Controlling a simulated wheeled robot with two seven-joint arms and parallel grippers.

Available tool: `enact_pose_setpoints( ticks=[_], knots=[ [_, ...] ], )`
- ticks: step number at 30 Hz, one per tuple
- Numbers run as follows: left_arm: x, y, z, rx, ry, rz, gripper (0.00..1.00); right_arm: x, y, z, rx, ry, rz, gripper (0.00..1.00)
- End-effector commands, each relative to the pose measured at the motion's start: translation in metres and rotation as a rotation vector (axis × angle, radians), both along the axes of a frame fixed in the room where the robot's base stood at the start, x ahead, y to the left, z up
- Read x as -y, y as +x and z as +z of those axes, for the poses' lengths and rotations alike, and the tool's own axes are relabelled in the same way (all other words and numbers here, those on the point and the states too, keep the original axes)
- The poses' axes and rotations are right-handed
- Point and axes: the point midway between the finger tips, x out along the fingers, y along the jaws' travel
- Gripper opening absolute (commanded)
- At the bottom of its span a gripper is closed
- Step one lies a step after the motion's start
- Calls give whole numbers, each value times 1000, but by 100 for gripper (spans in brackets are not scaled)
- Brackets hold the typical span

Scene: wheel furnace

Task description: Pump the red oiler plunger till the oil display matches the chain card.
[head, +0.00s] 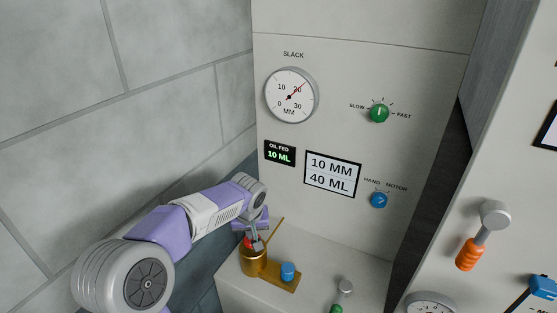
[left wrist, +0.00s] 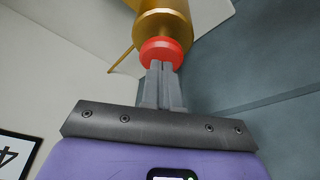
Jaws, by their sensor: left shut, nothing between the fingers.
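The brass oiler (head: 253,262) stands on a ledge below the panel, with a thin brass spout rising to the right. Its red plunger (head: 248,243) is on top, partly hidden by my left gripper (head: 257,238). In the left wrist view, the shut fingertips (left wrist: 160,68) are at the red plunger (left wrist: 160,52), with nothing between them; whether they touch it I cannot tell. The oil display (head: 280,154) reads 10 ML. The chain card (head: 332,174) reads 10 MM and 40 ML. My right gripper is not in view.
A slack dial (head: 290,95), a green slow/fast knob (head: 379,112) and a blue hand/motor knob (head: 379,200) are on the panel. A blue cap (head: 288,271) sits beside the oiler. An orange-handled lever (head: 470,254) is at the right. A tiled wall is close on the left.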

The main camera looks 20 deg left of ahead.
Motion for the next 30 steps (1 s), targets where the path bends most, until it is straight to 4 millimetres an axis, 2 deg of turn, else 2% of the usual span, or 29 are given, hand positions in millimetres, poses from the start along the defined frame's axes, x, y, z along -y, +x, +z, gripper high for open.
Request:
enact_pose_setpoints(
  ticks=[1,11,30],
  knots=[
    [1,-1,-5,-5,-1,-1,0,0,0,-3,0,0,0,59],
    [1,-1,-2,-5,-1,-1,0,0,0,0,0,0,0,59],
    [0,0,39,-2,0,-1,0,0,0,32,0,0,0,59]
  ],
)
